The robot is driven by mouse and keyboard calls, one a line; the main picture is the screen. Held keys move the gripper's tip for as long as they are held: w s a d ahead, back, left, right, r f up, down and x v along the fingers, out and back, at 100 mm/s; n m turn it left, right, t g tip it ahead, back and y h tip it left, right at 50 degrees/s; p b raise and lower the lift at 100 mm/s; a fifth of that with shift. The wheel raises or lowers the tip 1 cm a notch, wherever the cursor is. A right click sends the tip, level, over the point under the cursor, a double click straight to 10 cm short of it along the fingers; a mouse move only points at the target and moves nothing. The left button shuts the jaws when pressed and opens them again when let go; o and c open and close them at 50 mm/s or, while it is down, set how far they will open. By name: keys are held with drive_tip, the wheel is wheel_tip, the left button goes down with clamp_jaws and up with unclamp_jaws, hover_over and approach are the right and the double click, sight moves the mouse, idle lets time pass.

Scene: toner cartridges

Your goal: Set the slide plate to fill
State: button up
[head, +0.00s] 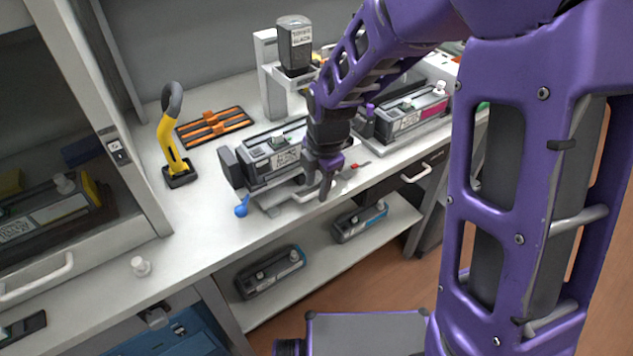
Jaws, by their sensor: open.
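My gripper (318,186) points down at the front edge of the bench, just right of a grey cartridge (270,158). Its jaws are open, and I see nothing held between them. The cartridge rests in a light grey holder (268,203) at the bench front. A small red piece (355,166) on a thin flat part shows just right of my gripper. I cannot tell which part is the slide plate, or its setting; my gripper and arm hide part of this area. A black toner bottle (295,45) stands on a white stand (270,75) behind.
A blue knob (242,208) sticks out at the holder's left front. A yellow-handled tool (170,140) stands left, beside an orange rack (213,125). A magenta-marked cartridge (408,115) sits right. Two cartridges lie on the shelf below (320,255). A white cap (140,266) lies front left.

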drive_tip(key=shift+f, duration=0.4)
drive_tip(key=shift+c, duration=0.3)
clamp_jaws()
idle(0.9)
